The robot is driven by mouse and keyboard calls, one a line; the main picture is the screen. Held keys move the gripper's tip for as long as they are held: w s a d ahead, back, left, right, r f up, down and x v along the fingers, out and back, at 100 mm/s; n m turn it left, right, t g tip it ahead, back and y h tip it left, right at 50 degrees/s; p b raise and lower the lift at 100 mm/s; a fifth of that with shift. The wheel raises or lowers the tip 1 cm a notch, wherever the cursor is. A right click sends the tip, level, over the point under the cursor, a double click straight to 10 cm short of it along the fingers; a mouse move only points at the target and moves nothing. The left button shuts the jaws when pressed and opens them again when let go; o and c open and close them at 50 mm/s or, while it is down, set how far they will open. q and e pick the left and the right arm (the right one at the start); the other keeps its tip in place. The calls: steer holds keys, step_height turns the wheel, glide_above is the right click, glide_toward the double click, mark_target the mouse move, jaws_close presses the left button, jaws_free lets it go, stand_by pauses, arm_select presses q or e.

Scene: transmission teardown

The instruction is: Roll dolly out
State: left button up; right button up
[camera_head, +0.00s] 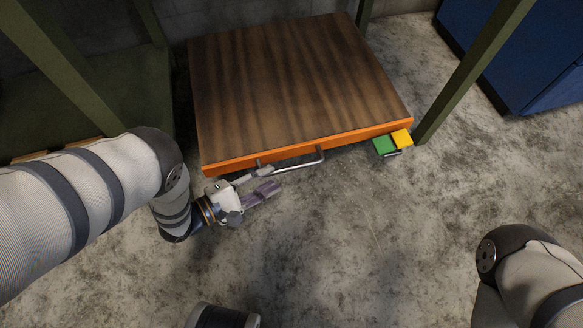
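The dolly (292,75) is a low platform with a dark wood-grain top and an orange rim (300,150). It stands on the floor between green posts. A thin metal handle (300,167) sticks out from its front edge. My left gripper (262,182) is at the left end of this handle, in front of the dolly. Its two fingers are apart, and the upper one overlaps the handle's left end in the picture. I cannot tell whether it touches the bar. My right arm shows at the lower right, but its gripper is out of view.
A green and yellow block-like part (385,146) sits at the dolly's front right corner. A green post (470,70) stands close on the right, and a blue cabinet (530,55) lies beyond it. The concrete floor (370,240) in front is clear.

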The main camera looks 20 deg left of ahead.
mark_target(286, 171)
arm_select(q)
steer(key=b+x, duration=0.2)
steer(key=x, duration=0.6)
steer(key=shift+f, duration=0.1)
steer(key=shift+a, duration=0.1)
jaws_close()
